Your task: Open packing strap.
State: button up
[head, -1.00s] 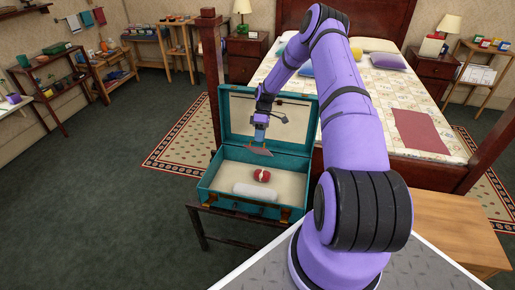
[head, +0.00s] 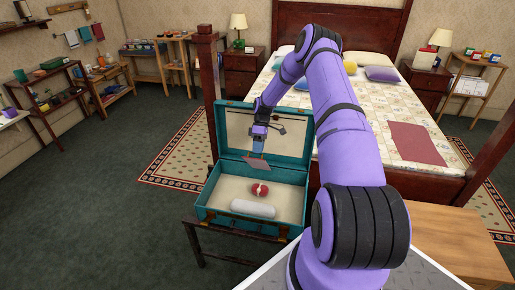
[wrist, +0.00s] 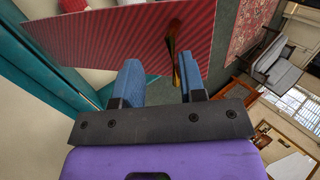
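The open teal suitcase (head: 211,196) stands on a dark stand, its lid upright at the back. My gripper (head: 257,151) is inside the lid's opening, above the case. In the wrist view its two blue fingers (wrist: 160,80) are apart, with a gap between them. A red striped panel (wrist: 110,40) lies just beyond the fingertips; it also shows below my gripper in the head view (head: 257,163). A small dark and gold piece (wrist: 179,68) is beside the right fingertip; I cannot tell whether they touch. I cannot make out which part is the packing strap.
A red item with a pale band (head: 260,190) and a white roll (head: 252,209) lie in the case. The bed (head: 365,150) stands behind on the right, its dark post close to the case. The floor at left (head: 100,220) is clear.

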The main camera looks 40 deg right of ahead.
jog(key=shift+o, duration=0.3)
jog(key=shift+s+r, duration=0.1)
jog(key=shift+r, duration=0.05)
jog(key=shift+d+r, duration=0.1)
jog(key=shift+r, duration=0.05)
jog(key=v, duration=1)
jog(key=shift+d+r, duration=0.15)
jog(key=shift+d, duration=0.05)
jog(key=shift+c, duration=0.5)
